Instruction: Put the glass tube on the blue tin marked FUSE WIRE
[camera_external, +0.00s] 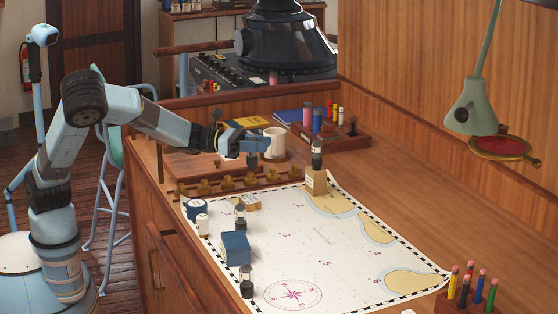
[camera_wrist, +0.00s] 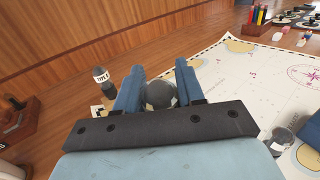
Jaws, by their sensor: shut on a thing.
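My gripper (camera_external: 240,147) is up over the far left part of the chart, near the mug. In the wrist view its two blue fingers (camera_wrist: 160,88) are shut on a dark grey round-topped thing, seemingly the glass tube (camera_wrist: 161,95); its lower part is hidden. A blue box-shaped tin (camera_external: 235,248) lies on the chart's near left part, and its edge shows in the wrist view (camera_wrist: 310,135). A round blue-and-white tin (camera_external: 197,211) stands at the chart's left edge. I cannot read FUSE WIRE on either.
Similar dark-capped tubes stand on the chart (camera_external: 240,217), near its front (camera_external: 247,282), and on a wooden block (camera_external: 316,182). A rack with brass pieces (camera_external: 226,183) runs along the chart's far edge. A mug (camera_external: 275,143) stands behind. The chart's middle (camera_external: 322,235) is clear.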

